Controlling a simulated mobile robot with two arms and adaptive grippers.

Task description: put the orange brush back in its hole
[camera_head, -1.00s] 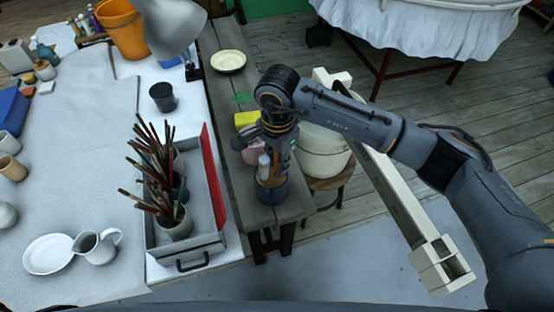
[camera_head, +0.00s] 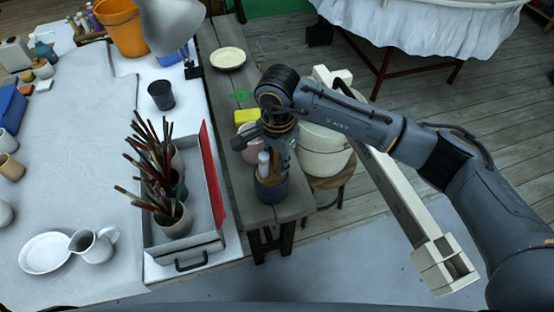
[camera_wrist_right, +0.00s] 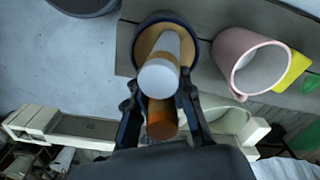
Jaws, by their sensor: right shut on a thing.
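The orange brush (camera_wrist_right: 162,120) shows in the right wrist view as an orange-brown cylinder seen end-on between the fingers of my right gripper (camera_wrist_right: 160,100). The gripper is shut on it. A dark blue pot (camera_head: 271,187) with a tan inside stands on the narrow bench, below the right gripper (camera_head: 277,148) in the head view. A white-ended cylinder (camera_wrist_right: 160,76) stands in the pot, beside the orange brush. The brush's lower end and any hole are hidden, so I cannot tell how deep it sits. My left gripper is not in view.
A pink mug (camera_wrist_right: 248,62) and a yellow block (camera_head: 246,117) are close to the pot on the bench. A white bucket (camera_head: 323,150) on a stool stands to the right. A tray (camera_head: 187,242) with several brush cups lies on the white table at left.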

